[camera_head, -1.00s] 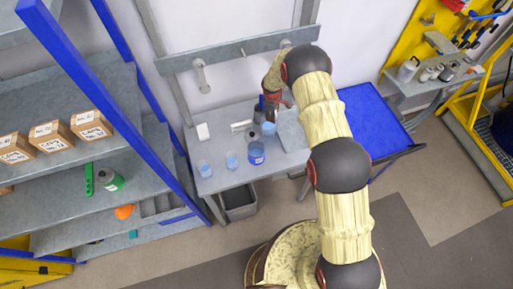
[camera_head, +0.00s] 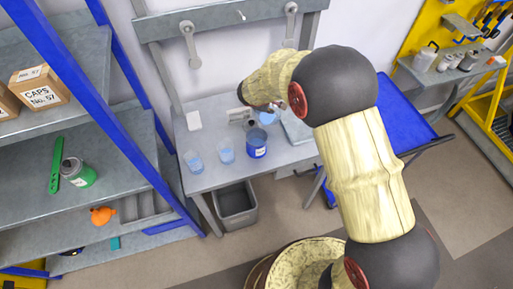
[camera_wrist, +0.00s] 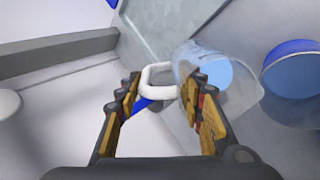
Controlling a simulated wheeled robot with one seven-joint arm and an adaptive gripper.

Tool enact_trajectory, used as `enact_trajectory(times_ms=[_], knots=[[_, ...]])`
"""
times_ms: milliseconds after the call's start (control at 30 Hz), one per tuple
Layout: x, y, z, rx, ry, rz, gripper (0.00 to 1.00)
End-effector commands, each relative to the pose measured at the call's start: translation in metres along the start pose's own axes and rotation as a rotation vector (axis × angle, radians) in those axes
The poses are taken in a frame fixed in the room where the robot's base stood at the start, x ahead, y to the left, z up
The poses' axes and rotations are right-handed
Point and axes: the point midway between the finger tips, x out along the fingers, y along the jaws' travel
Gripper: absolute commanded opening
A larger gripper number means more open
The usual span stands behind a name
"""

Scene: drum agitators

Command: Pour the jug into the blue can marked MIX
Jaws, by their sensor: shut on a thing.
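The jug (camera_wrist: 238,88) is clear with a white handle (camera_wrist: 160,70) and light blue liquid inside. My gripper (camera_wrist: 163,90) is shut on this handle, with a finger on each side. In the head view, the jug (camera_head: 267,117) shows partly beside my arm, and my gripper is hidden behind my wrist. A blue can (camera_head: 257,146) with a pale label stands on the grey bench, just nearer than the jug; its lettering is too small to read. A blue round thing, likely this can, shows at the wrist view's right edge (camera_wrist: 293,75).
Two clear cups with blue liquid (camera_head: 194,161) (camera_head: 226,153) stand left of the blue can on the bench (camera_head: 215,180). A grey bin (camera_head: 237,205) sits below. A blue-posted shelf is left; a blue table (camera_head: 385,110) is right.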

Motion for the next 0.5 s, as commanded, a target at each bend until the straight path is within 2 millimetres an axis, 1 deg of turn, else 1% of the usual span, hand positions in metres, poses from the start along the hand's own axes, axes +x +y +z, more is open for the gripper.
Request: enact_trajectory(times_ms=[33, 67, 200, 500], knots=[[0.004, -0.008, -0.001, 0.000, 0.006, 0.036, 0.00], [0.001, -0.009, -0.002, -0.001, 0.008, 0.060, 0.00], [-0.012, -0.002, -0.001, 0.001, 0.004, 0.111, 0.00], [-0.021, -0.001, -0.001, -0.001, 0.005, 0.183, 0.00]])
